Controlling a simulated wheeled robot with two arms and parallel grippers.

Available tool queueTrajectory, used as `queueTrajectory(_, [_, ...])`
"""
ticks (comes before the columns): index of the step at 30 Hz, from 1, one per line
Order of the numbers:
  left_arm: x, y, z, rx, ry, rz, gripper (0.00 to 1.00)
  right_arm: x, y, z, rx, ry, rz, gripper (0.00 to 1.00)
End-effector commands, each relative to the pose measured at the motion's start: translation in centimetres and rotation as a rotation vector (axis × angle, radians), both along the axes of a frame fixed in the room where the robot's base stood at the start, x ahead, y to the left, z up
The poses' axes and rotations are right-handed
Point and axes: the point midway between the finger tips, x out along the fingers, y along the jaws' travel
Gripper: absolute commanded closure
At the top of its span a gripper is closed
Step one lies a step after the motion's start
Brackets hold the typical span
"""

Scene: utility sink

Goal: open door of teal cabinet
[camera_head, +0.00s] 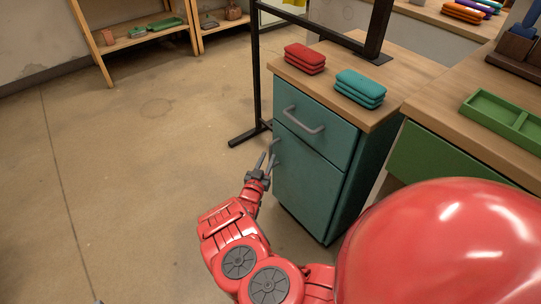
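The teal cabinet (308,185) stands right of centre, with a wooden top. Its upper front is a drawer with a grey bar handle (303,121). Below it is the door (305,178), which looks closed. A grey door handle (276,148) shows at the door's left edge. Whether a finger touches the handle or the door I cannot tell. My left gripper is not in view.
Red pouches (305,57) and teal pouches (360,88) lie stacked on the cabinet top. A black metal frame (255,80) stands behind the cabinet's left side. A green-fronted counter (450,158) with a green tray (505,120) is at right. The floor (130,170) at left is clear.

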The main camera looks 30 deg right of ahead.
Motion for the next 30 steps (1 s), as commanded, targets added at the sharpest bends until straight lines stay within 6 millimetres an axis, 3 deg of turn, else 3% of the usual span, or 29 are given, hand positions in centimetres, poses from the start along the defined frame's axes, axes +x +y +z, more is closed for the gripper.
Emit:
queueTrajectory(9, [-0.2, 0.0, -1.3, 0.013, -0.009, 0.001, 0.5, 2.6, -3.2, 0.0, -0.002, -0.001, 0.002, 0.7])
queueTrajectory(20, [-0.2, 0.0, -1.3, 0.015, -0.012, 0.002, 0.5, 2.9, -3.5, 0.1, -0.001, 0.001, 0.004, 0.7])
queueTrajectory(25, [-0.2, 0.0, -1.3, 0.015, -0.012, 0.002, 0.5, 2.9, -3.5, 0.1, -0.001, 0.001, 0.004, 0.99])
queueTrajectory(30, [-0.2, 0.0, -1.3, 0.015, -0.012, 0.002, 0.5, 2.9, -3.5, 0.1, -0.001, 0.001, 0.004, 1.0])
